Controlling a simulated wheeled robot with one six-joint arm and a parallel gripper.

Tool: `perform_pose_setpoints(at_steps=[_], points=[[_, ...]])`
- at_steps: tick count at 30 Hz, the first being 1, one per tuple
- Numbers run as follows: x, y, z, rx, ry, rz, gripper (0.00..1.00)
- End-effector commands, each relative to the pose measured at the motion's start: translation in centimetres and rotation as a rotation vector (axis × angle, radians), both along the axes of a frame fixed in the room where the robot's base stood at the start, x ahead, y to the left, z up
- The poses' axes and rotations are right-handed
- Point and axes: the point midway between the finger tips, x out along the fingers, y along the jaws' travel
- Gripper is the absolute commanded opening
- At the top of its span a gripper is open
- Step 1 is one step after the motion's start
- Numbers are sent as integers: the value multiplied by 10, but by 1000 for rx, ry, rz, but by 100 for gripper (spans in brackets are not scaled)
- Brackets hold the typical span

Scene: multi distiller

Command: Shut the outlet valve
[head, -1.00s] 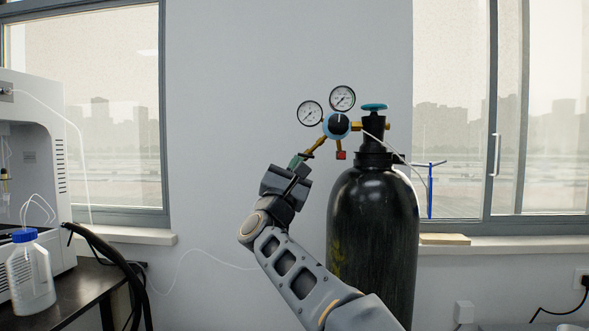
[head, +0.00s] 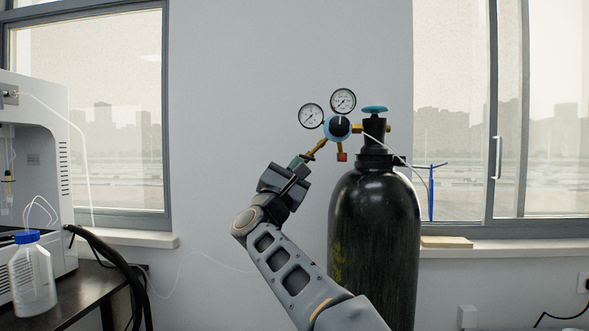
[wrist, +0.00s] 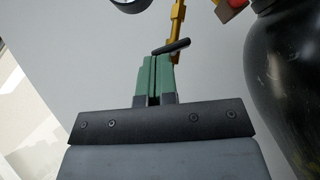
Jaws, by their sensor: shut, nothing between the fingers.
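The outlet valve has a short black lever (wrist: 171,47) lying across the brass outlet pipe (wrist: 177,20) in the wrist view. The lever shows small and dark in the head view (head: 309,156), at the lower end of the slanted brass pipe (head: 319,147). My gripper (wrist: 158,59) has green fingers pressed together, with nothing between them. Its tips are right by the left part of the lever; whether they touch it I cannot tell. In the head view my gripper (head: 298,161) is just lower left of the lever.
A black gas cylinder (head: 375,240) with a teal top handwheel (head: 375,109) stands right of my arm. Two round gauges (head: 311,116) and a blue-black regulator knob (head: 338,128) sit above the outlet. A red-ended fitting (head: 342,157) hangs close by. Left of the gripper is open wall.

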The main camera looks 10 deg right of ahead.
Motion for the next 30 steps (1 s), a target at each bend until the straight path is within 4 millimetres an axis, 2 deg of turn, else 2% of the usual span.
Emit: perform_pose_setpoints(at_steps=[30], points=[[1,-6,2,80,-20,-14,0]])
